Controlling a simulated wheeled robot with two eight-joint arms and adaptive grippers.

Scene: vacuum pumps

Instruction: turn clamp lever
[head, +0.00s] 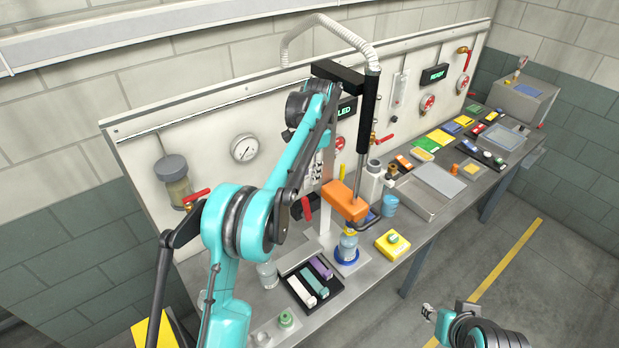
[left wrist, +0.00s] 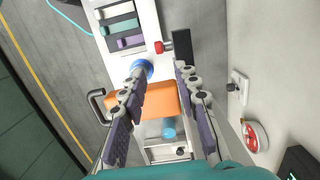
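A red-tipped lever with a dark part (head: 306,207) sits beside the orange block (head: 345,202) in the head view; I take it for the clamp lever but cannot be sure. In the left wrist view a red tip (left wrist: 162,47) shows beside a dark bar, beyond the fingers. My left gripper (head: 318,165) is partly hidden by its own arm. The left wrist view shows its two fingers (left wrist: 163,98) apart, with the orange block below and between them and nothing visibly gripped. My right gripper (head: 430,312) is low at the right, away from the bench; its opening is too small to judge.
A black hoist tube (head: 367,120) with a white hose rises above the orange block. A black tray of coloured blocks (head: 310,305), a glass jar on a blue base (head: 347,248) and a yellow box (head: 392,244) stand nearby. The floor right of the bench is clear.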

